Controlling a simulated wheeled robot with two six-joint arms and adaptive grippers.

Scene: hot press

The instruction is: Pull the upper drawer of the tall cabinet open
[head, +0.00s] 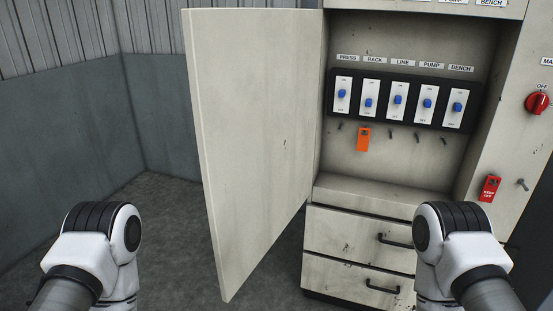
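The tall cabinet (390,172) stands at the right, cream and scuffed. Its upper drawer (340,230) is shut flush, with a dark bar handle (394,241) on its front. My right arm covers the right part of the drawer front and comes close to the handle's right end in the picture. Both my arms come in from the bottom, showing rounded white and black joints. Neither gripper is in view.
The cabinet door (262,130) stands wide open to the left. The lower drawer (345,279) has a similar handle (382,287). Inside are blue-toggle breakers (398,100) and an orange tag (363,139). A red tag (489,188) and red knob (537,103) are at right. Floor (170,220) is clear at left.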

